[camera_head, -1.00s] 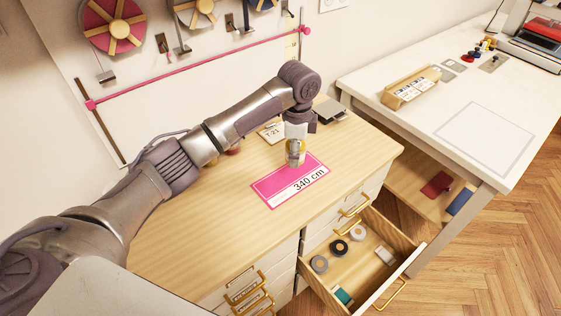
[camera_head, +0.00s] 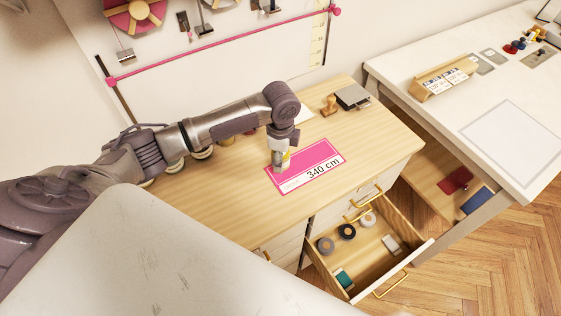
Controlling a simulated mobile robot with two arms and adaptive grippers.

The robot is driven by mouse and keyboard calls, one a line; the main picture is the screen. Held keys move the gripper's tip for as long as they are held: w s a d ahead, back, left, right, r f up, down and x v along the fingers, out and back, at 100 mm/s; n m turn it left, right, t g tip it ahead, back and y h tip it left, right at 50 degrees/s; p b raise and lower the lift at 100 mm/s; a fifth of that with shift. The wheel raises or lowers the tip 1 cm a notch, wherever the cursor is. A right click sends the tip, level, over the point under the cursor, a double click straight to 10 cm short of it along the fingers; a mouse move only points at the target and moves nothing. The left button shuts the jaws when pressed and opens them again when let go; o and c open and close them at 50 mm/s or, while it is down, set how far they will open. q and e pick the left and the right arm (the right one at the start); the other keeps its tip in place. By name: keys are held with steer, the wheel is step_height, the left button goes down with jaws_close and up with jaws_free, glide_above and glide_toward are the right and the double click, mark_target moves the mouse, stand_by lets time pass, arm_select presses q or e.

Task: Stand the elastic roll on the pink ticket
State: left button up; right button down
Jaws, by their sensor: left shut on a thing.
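The pink ticket (camera_head: 316,157), marked "340 cm", lies flat on the wooden top of the drawer cabinet. My left gripper (camera_head: 281,163) points down over the ticket's left part, in the head view. It is shut on a small pale roll (camera_head: 279,168), apparently the elastic roll, mostly hidden by the fingers. The roll is at or just above the ticket; I cannot tell whether it touches. My right gripper is not in view.
The open drawer (camera_head: 418,246) below holds a grey roll (camera_head: 326,246), a black roll (camera_head: 347,232) and a pale roll (camera_head: 368,219). A wooden stamp (camera_head: 329,104) and dark pad (camera_head: 352,97) stand behind the ticket. The cabinet top's front left is clear.

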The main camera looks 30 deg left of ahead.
arm_select(q)
step_height(320, 180, down, 3)
steer(key=shift+f+p, duration=0.2)
steer(key=shift+p, duration=0.3)
steer(key=shift+f, duration=0.2)
steer(key=shift+s+f, duration=0.1)
steer(key=shift+f, duration=0.1)
steer(key=o, duration=1.1)
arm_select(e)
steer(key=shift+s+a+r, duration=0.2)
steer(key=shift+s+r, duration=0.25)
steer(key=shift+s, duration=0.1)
arm_select(q)
steer(key=shift+r, duration=0.1)
